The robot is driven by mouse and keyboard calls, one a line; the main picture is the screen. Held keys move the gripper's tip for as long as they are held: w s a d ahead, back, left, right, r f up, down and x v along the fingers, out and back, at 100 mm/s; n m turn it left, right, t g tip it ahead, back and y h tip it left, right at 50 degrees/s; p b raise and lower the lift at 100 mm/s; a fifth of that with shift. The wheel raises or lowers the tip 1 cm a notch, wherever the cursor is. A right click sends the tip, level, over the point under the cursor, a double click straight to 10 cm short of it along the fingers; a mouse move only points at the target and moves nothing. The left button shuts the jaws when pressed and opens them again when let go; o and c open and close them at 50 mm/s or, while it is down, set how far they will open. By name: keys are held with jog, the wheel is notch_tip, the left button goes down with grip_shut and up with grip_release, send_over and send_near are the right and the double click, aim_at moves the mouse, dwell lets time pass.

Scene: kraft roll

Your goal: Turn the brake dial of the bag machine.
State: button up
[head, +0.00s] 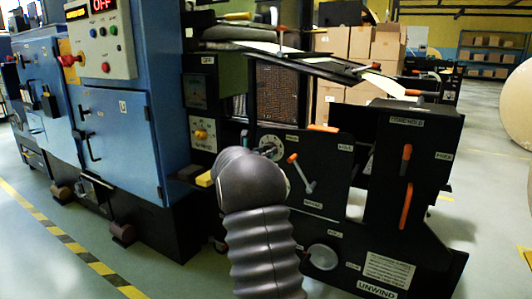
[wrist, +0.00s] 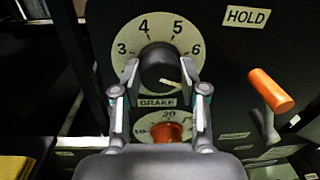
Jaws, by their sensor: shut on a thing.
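The brake dial (wrist: 160,25) is a pale round scale with the numbers 3, 4, 5 and 6 around a black knob (wrist: 160,66). A "BRAKE" label (wrist: 158,102) sits below it. In the wrist view, my gripper (wrist: 161,72) is shut on the knob, one finger on each side. A small pale mark shows at the knob's lower right. In the head view, the dial (head: 269,142) is on the black unwind panel, partly hidden by my arm; the gripper's grip is hidden there.
An orange-tipped lever beside a "HOLD" label (wrist: 259,17) stands right of the dial; the lever (wrist: 270,90) is close to my gripper. A second, smaller dial with an orange-red knob (wrist: 166,132) lies below.

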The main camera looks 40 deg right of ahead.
jog(key=shift+n, duration=0.3)
jog(key=n+p, duration=0.2)
jog(key=n, duration=0.7)
jog(key=n+t+p, duration=0.1)
jog(key=n, duration=0.9)
jog(key=n+t+p, duration=0.1)
jog(key=n+p, duration=0.1)
jog(key=n, duration=0.7)
jog(key=shift+s+d+r+n+p, duration=0.25)
jog(key=shift+r+n+p, duration=0.1)
jog(key=shift+n, duration=0.05)
jog(key=n+p, duration=0.3)
jog(key=n, duration=0.1)
jog(key=shift+y, duration=0.4)
jog(key=shift+f+n+p, duration=0.2)
jog(key=shift+n+p, duration=0.35)
jog(key=shift+n, duration=1.35)
